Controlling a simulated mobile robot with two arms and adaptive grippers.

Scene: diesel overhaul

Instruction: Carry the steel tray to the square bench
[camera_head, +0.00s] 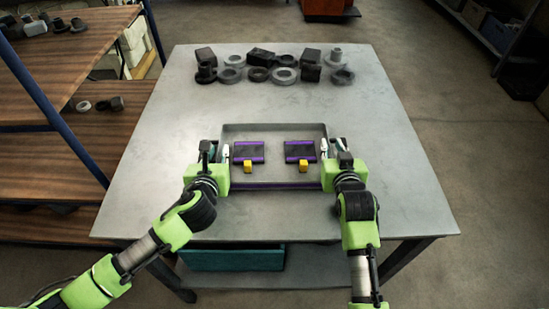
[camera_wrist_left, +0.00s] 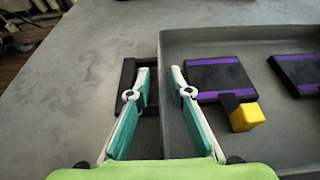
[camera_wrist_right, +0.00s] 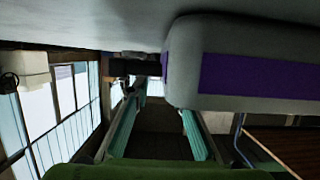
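The grey steel tray (camera_head: 275,128) lies on a grey-topped bench (camera_head: 390,200). It holds two dark purple-striped blocks (camera_head: 249,151) (camera_head: 299,151), each with a yellow part (camera_head: 248,166) (camera_head: 303,166) at its near side. My left gripper (camera_head: 225,152) is at the tray's left edge. In the left wrist view its fingers (camera_wrist_left: 160,82) are apart, near the black side handle (camera_wrist_left: 126,75) and the tray wall. My right gripper (camera_head: 324,150) is at the right edge. In the right wrist view its fingers (camera_wrist_right: 162,100) are apart, near a black handle (camera_wrist_right: 135,68); contact cannot be told.
Several dark metal rings and blocks (camera_head: 285,75) stand along the bench's far side. Wooden shelves (camera_head: 60,165) with a blue post (camera_head: 55,115) are close on the left. A teal box (camera_head: 232,259) sits below the bench. Floor (camera_head: 460,100) to the right is clear.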

